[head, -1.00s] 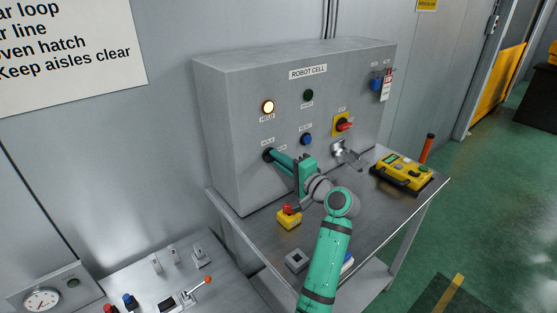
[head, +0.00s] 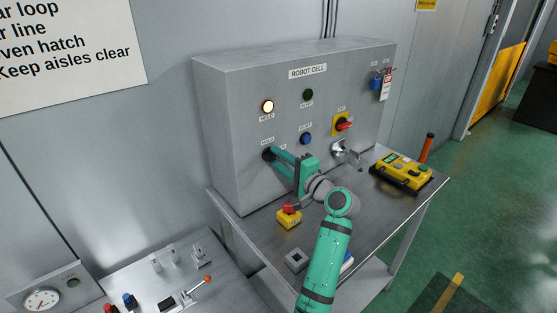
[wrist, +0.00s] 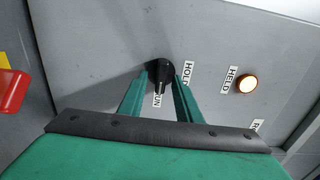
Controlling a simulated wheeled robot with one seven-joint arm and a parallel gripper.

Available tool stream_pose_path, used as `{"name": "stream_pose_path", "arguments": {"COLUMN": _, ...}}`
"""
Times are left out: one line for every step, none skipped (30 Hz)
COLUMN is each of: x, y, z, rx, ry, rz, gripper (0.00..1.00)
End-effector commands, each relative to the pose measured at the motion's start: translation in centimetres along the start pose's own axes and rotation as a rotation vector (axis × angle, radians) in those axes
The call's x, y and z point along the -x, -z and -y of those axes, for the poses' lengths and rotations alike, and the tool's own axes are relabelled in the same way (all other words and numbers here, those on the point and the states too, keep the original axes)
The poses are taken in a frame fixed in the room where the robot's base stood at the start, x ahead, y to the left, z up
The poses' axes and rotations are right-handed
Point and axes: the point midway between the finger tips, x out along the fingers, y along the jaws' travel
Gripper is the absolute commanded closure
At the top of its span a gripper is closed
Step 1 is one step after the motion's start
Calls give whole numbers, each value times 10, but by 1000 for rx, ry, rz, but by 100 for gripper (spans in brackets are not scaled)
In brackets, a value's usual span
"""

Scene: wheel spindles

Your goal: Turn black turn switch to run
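The black turn switch (wrist: 162,75) sits on the grey ROBOT CELL panel, between a HOLD label (wrist: 187,74) and a partly covered RUN label (wrist: 157,99). In the wrist view its handle points down the picture, near the RUN label. My gripper (head: 277,154) is at the switch with its green fingers apart, one on each side of the knob. In the wrist view my gripper (wrist: 163,80) shows small gaps to the knob; contact is hard to judge. The amber HELD lamp (head: 268,106) is lit. The green lamp (head: 308,94) is dark.
A blue button (head: 306,138) and a red switch on a yellow plate (head: 344,124) are right of the switch. A yellow emergency-stop box (head: 289,217) stands on the table below my arm. A yellow pendant (head: 403,170) lies at the table's right.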

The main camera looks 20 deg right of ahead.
Motion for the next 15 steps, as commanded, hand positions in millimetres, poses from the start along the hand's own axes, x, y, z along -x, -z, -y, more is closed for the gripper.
{"name": "stream_pose_path", "arguments": {"x": 0, "y": 0, "z": 0, "rx": 1, "ry": 0, "rz": 1, "gripper": 69}}
{"name": "stream_pose_path", "arguments": {"x": 0, "y": 0, "z": 0, "rx": 1, "ry": 1, "rz": 1, "gripper": 69}}
{"name": "stream_pose_path", "arguments": {"x": 0, "y": -1, "z": 1, "rx": 1, "ry": 1, "rz": 1, "gripper": 69}}
{"name": "stream_pose_path", "arguments": {"x": 0, "y": -1, "z": 1, "rx": 1, "ry": 1, "rz": 1, "gripper": 69}}
{"name": "stream_pose_path", "arguments": {"x": 0, "y": -1, "z": 1, "rx": 1, "ry": 1, "rz": 1, "gripper": 69}}
{"name": "stream_pose_path", "arguments": {"x": 0, "y": -1, "z": 1, "rx": 2, "ry": 1, "rz": 1, "gripper": 69}}
{"name": "stream_pose_path", "arguments": {"x": 1, "y": -1, "z": 1, "rx": 1, "ry": 1, "rz": 1, "gripper": 69}}
{"name": "stream_pose_path", "arguments": {"x": 3, "y": -1, "z": 1, "rx": 1, "ry": 1, "rz": 1, "gripper": 69}}
{"name": "stream_pose_path", "arguments": {"x": 6, "y": 0, "z": 0, "rx": 1, "ry": 1, "rz": 1, "gripper": 69}}
{"name": "stream_pose_path", "arguments": {"x": 9, "y": 0, "z": 1, "rx": 2, "ry": 1, "rz": 1, "gripper": 69}}
{"name": "stream_pose_path", "arguments": {"x": 13, "y": 0, "z": 1, "rx": 2, "ry": 1, "rz": 1, "gripper": 69}}
{"name": "stream_pose_path", "arguments": {"x": 19, "y": 0, "z": 1, "rx": 2, "ry": 2, "rz": 0, "gripper": 69}}
{"name": "stream_pose_path", "arguments": {"x": 24, "y": 0, "z": 1, "rx": 2, "ry": 2, "rz": -1, "gripper": 69}}
{"name": "stream_pose_path", "arguments": {"x": 30, "y": 0, "z": 1, "rx": 3, "ry": 2, "rz": -2, "gripper": 69}}
{"name": "stream_pose_path", "arguments": {"x": 38, "y": 1, "z": 0, "rx": 2, "ry": 1, "rz": -2, "gripper": 69}}
